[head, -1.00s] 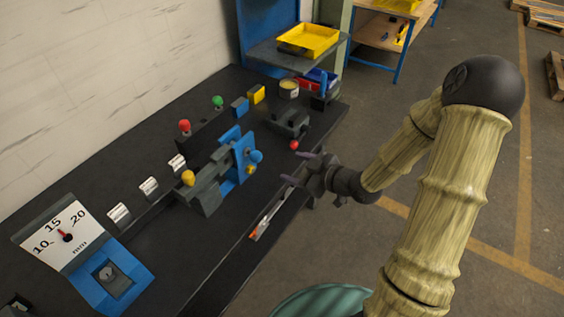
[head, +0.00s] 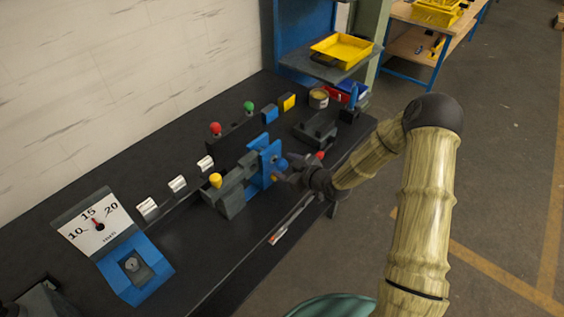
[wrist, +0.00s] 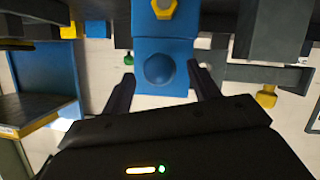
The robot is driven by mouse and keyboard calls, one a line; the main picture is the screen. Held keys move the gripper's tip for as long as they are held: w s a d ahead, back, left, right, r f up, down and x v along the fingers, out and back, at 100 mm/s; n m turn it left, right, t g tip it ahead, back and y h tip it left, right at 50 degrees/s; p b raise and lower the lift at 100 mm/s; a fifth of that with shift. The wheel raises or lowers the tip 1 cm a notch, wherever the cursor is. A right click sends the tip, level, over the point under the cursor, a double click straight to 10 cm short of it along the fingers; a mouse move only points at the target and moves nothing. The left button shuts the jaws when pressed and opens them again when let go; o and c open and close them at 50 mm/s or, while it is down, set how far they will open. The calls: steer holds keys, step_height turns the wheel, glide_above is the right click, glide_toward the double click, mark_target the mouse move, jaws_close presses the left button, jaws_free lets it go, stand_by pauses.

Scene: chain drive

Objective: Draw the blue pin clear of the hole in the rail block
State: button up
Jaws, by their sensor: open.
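The blue pin shows as a round blue knob (wrist: 160,69) on the face of a blue block (wrist: 165,47) in the wrist view. Its shank is hidden. In the head view the knob (head: 282,164) is on the near right side of the upright blue block (head: 262,160), joined to the dark grey rail block (head: 233,190). My gripper (head: 288,170) is right at the knob. In the wrist view my gripper (wrist: 162,72) is open, one finger on each side of the knob, with gaps visible. Whether the fingertips reach past the knob's front is unclear.
A yellow hex-shaped part (wrist: 165,8) is on the same block, close to the knob. A yellow-topped pin (head: 215,180) stands on the grey block. A red ball (head: 320,155) is just behind my gripper. The bench (head: 190,245) is clear at the front middle.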

steer(key=shift+x, duration=1.15)
steer(key=c, duration=1.3)
steer(key=shift+o, duration=0.2)
steer(key=s+d, duration=0.9)
steer(key=d, duration=0.2)
steer(key=shift+d, duration=0.4)
stand_by(0.6)
steer(key=shift+r, duration=0.1)
